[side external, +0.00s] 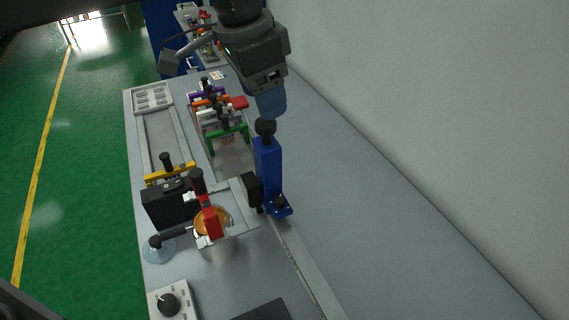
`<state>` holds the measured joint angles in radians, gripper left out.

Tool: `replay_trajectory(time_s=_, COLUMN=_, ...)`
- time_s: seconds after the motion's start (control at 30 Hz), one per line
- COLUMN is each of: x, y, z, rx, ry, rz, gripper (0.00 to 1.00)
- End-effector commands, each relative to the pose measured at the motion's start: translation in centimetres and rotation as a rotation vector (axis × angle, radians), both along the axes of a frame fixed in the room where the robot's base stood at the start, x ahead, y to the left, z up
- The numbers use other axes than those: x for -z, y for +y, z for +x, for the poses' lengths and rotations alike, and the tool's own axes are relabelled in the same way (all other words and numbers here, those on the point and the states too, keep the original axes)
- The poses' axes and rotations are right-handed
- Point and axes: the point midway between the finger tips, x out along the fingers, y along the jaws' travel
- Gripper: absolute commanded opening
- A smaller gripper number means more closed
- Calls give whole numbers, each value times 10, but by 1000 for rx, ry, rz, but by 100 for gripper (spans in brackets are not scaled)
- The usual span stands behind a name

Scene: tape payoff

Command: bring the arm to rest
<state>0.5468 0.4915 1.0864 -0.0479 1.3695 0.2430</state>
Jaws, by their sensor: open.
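My gripper (270,104) is at the upper middle of the side external view, below my dark wrist. Its blue fingertip end hangs just above the black ball knob (265,127) of an upright blue stand (267,160). The fingers overlap in this view, so the gap between them does not show clearly. The gripper is open and nothing shows in it. I cannot tell whether a small gap separates the fingertips from the knob.
On the grey bench (350,190) stand a black box (167,207), a red-handled clamp (211,222) over an orange roll (222,212), and a white knob box (172,301). Several coloured handled fixtures (228,133) stand behind. The bench's right side is clear up to the wall (430,90).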

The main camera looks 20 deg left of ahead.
Motion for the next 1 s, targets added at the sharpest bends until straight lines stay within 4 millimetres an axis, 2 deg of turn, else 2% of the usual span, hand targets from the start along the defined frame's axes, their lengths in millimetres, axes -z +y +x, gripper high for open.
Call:
replay_trajectory(time_s=0.2, x=-9, y=0, z=0, rx=0, ry=0, rz=0, gripper=57)
replay_trajectory(time_s=0.73, x=-11, y=3, z=-1, rx=-6, ry=-2, rz=-1, gripper=57)
replay_trajectory(time_s=0.87, x=-22, y=28, z=-5, rx=-56, ry=-20, rz=-11, gripper=57)
replay_trajectory(time_s=1.0, x=-38, y=82, z=-24, rx=-171, ry=-56, rz=-31, gripper=57)
